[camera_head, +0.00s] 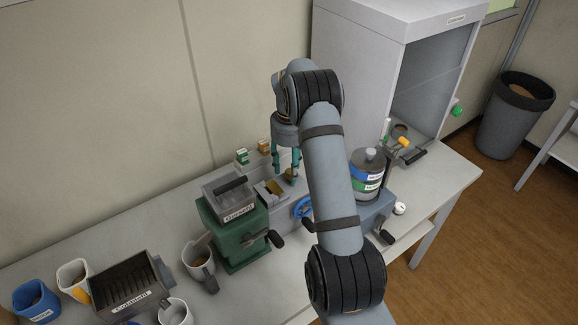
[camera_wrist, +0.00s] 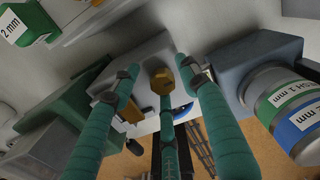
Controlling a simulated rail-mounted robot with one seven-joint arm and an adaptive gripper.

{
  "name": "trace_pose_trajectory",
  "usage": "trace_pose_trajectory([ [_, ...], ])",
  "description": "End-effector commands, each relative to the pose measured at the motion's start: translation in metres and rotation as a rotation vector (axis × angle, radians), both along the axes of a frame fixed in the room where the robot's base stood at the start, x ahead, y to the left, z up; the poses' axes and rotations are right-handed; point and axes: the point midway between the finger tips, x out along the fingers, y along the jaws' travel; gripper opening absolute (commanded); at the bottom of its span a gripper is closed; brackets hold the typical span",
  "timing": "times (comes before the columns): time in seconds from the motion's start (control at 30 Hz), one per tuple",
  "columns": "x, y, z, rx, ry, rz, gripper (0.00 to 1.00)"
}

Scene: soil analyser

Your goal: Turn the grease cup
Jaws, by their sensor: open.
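The grease cup appears to be the small brass knob with a hexagonal head, seen in the wrist view (camera_wrist: 161,82) near the centre. In the head view a bit of brass (camera_head: 291,174) shows between the fingertips, mostly hidden. My gripper (camera_head: 286,168) points down over the bench with its teal fingers apart. In the wrist view its fingers (camera_wrist: 160,74) spread around the brass knob, one on the left, one on the right and one below. I cannot tell whether any finger touches it.
A green machine (camera_head: 237,236) with a crank stands left of my gripper. A tall grey cabinet (camera_head: 358,80) rises behind. Small labelled boxes (camera_head: 242,157) stand near the wall.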

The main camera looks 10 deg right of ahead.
Motion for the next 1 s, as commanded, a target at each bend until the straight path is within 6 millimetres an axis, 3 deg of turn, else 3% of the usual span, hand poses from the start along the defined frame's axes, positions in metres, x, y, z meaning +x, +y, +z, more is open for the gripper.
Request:
trace_pose_trajectory([
  [0.23, -0.0001, 0.0003, -0.0008, 0.001, 0.001, 0.000, 0.43],
  [1.0, 0.0018, 0.0008, 0.0008, 0.001, -0.006, 0.003, 0.01],
])
